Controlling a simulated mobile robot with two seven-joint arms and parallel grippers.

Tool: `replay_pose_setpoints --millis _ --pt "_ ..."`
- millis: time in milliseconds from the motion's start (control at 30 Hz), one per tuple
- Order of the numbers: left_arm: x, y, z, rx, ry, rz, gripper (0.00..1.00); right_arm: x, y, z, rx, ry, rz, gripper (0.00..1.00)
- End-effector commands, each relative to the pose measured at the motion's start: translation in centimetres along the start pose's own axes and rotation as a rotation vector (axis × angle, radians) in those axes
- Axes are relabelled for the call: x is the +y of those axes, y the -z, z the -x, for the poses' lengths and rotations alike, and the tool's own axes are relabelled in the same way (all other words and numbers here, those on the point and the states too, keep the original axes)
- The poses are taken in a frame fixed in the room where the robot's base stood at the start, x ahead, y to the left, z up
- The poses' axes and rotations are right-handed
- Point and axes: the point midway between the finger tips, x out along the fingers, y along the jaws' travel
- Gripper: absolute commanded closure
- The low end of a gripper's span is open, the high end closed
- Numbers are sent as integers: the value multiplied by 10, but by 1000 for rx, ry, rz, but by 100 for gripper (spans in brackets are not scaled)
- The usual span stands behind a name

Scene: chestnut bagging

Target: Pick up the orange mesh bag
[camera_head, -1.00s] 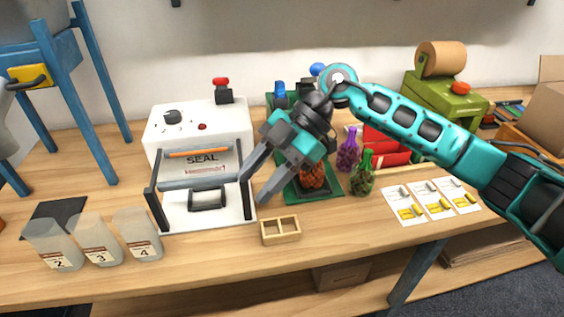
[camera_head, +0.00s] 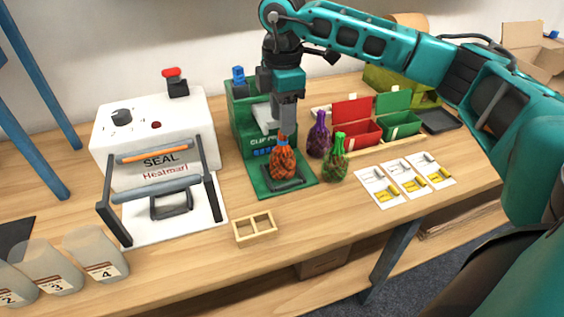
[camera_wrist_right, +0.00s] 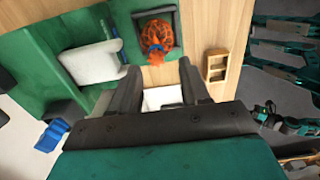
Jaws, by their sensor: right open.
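The orange mesh bag (camera_head: 284,163) stands upright on the dark pad of the green clip machine (camera_head: 245,115), its gathered neck on top. In the right wrist view the bag (camera_wrist_right: 156,38) lies just beyond the fingertips, with a blue band at its neck. My right gripper (camera_head: 287,128) points down with its fingertips close to the bag's neck in the head view. In the wrist view my right gripper (camera_wrist_right: 162,72) is open, with no bag between its fingers. Whether a finger touches the bag cannot be told. My left gripper is not in view.
A purple bag (camera_head: 319,138) and a green bag (camera_head: 336,160) stand close to the right. The white sealer (camera_head: 150,140) is at left. A small wooden tray (camera_head: 255,228) lies in front. Red bins (camera_head: 352,112) and picture cards (camera_head: 405,178) are further right.

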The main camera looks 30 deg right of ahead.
Motion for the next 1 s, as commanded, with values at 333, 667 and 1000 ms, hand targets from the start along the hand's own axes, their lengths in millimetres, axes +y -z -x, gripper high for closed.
replay_pose_setpoints --millis 333,667,1000 --pt "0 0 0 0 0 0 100 4 -2 -42 0 3 0 54" --pt "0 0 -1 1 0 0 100 4 -2 -56 1 0 2 54" --pt "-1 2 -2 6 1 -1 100 4 -2 -55 1 0 2 81"
